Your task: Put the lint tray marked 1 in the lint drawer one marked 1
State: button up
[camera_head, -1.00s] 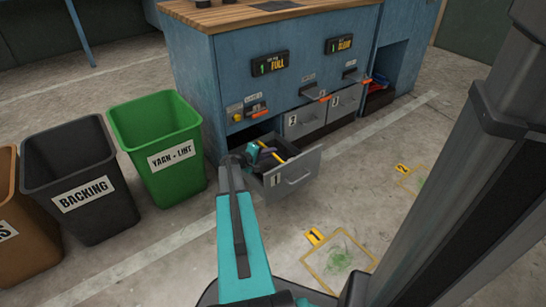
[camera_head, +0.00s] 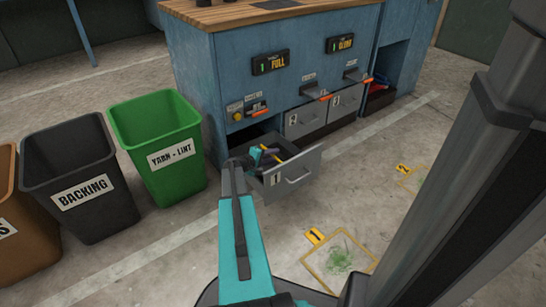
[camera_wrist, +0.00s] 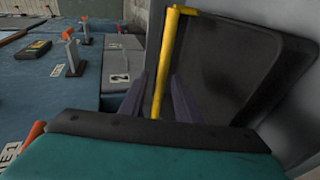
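The drawer marked 1 (camera_head: 299,176) is pulled out of the blue cabinet, with its label on the front. My gripper (camera_head: 272,157) is down in its opening. The lint tray is a dark tray (camera_wrist: 226,65) with a yellow handle bar (camera_wrist: 163,62); the bar also shows inside the drawer in the head view (camera_head: 279,152). In the wrist view my gripper's two fingers (camera_wrist: 160,90) stand apart, one on each side of the bar, with a visible gap at the left. The tray's number and underside are hidden.
Closed drawers, one marked 2 (camera_head: 304,121), sit right of the open drawer. A green yarn-lint bin (camera_head: 157,137) and a black backing bin (camera_head: 70,180) stand left. A yellow floor square (camera_head: 338,262) marked 1 holds only green lint. The floor in front is clear.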

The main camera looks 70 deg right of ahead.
jog(key=shift+f, duration=0.1)
dwell(0.5)
jog(key=p+v, duration=0.6)
jog(key=v, duration=0.7)
jog(key=shift+a, duration=0.45)
jog(key=shift+w, duration=0.1)
